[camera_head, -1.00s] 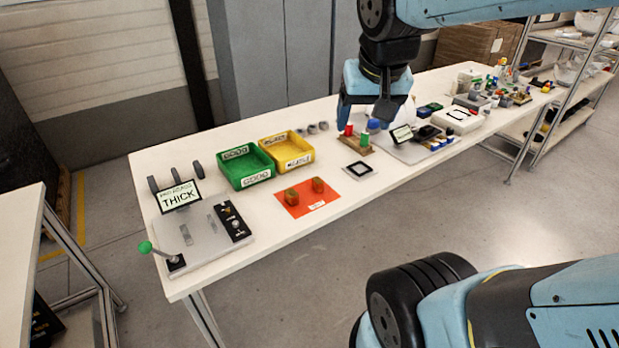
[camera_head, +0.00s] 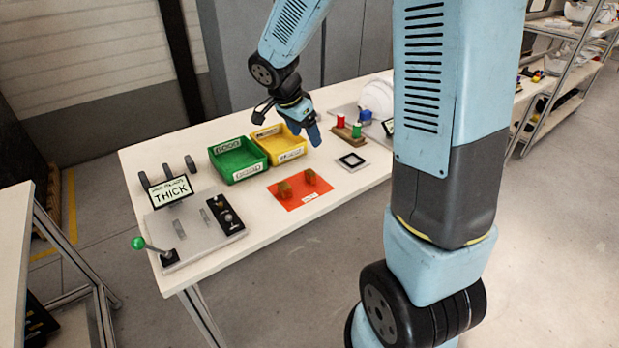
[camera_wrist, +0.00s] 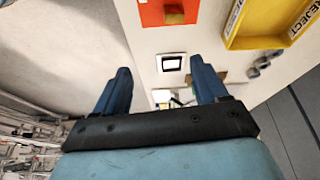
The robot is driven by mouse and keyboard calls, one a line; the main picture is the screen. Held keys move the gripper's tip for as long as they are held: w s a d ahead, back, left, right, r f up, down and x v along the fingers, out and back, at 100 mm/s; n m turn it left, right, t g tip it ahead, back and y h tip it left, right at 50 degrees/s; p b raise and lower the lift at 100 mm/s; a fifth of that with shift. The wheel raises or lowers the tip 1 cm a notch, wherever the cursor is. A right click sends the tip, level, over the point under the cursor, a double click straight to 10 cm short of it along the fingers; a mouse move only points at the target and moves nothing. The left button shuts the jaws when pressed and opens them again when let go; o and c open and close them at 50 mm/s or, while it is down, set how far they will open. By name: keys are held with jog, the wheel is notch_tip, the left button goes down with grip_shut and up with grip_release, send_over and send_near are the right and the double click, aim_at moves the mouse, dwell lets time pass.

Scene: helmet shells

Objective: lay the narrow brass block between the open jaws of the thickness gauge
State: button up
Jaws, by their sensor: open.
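Two brass blocks stand on the orange mat, a left one (camera_head: 284,190) and a right one (camera_head: 310,177). I cannot tell which is narrower. One block also shows at the top of the wrist view (camera_wrist: 174,13). The thickness gauge (camera_head: 190,245) is a grey plate at the table's left end, with a screen reading THICK. Its two grey jaws (camera_head: 193,221) stand apart, with no block seen between them. My gripper (camera_head: 306,132) is above the table, behind the mat and near the yellow bin. In the wrist view its blue fingers (camera_wrist: 160,67) are open and empty.
A green bin (camera_head: 238,158) and a yellow REJECT bin (camera_head: 279,144) sit behind the mat. A black-framed white square (camera_head: 352,162) lies to its right. A green-knobbed lever (camera_head: 140,243) sticks out at the gauge's front left.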

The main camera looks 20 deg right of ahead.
jog(key=m, duration=0.2)
send_near(310, 172)
jog(key=x, duration=0.5)
jog(key=shift+s+d+r, duration=0.1)
jog(key=shift+s+d, duration=0.1)
jog(key=shift+s, duration=0.05)
jog(key=shift+a+x, duration=0.2)
jog(key=shift+x, duration=2.45)
jog(key=shift+w, duration=0.1)
jog(key=shift+c, duration=0.3)
jog(key=c, duration=1.1)
jog(key=shift+c, duration=0.2)
